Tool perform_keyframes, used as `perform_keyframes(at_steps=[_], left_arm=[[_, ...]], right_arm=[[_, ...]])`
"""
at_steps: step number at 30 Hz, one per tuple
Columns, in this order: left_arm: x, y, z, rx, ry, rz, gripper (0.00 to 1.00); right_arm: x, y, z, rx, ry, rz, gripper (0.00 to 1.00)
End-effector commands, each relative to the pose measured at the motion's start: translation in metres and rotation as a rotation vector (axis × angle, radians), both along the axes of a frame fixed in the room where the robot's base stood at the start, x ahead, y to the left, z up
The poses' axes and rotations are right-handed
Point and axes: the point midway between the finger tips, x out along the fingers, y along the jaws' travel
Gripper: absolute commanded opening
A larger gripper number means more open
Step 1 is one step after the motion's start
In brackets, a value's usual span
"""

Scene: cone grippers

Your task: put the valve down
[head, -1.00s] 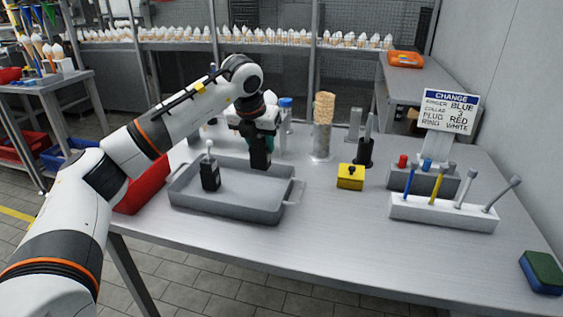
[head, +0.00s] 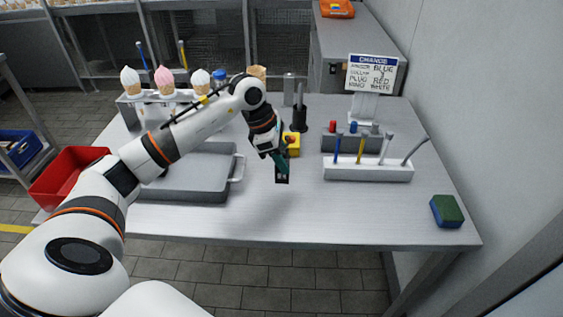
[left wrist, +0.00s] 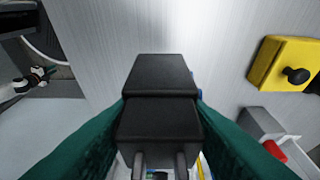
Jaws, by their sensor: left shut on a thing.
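The valve looks like a black block (head: 282,178) with a stepped top, and it fills the middle of the left wrist view (left wrist: 160,115). My left gripper (head: 280,163) is shut on it, with a teal finger on each side. The gripper holds it over the bare tabletop (head: 310,215), to the right of the grey tray and in front of the yellow box. I cannot tell whether its underside touches the table. My right gripper is not in view.
The grey tray (head: 180,191) lies at left, partly hidden by my arm. A yellow box (head: 292,146) with a dark knob is just behind the gripper. A white rack (head: 367,172) with several tools is at right, and a green-blue sponge (head: 446,211) near the right edge. The front middle is clear.

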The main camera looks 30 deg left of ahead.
Motion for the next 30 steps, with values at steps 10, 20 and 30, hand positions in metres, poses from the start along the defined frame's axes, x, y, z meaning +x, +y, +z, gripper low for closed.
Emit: perform_keyframes(at_steps=[10,20,30], left_arm=[[0.0,0.0,-0.036,0.0,0.002,0.002,0.14],[0.001,0.0,-0.057,0.0,-0.002,0.003,0.14],[0.0,0.0,-0.06,0.001,-0.001,0.003,0.61]], right_arm=[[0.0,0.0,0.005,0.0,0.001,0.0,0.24],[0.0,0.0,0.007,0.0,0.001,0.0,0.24],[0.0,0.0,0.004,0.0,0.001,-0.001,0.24]])
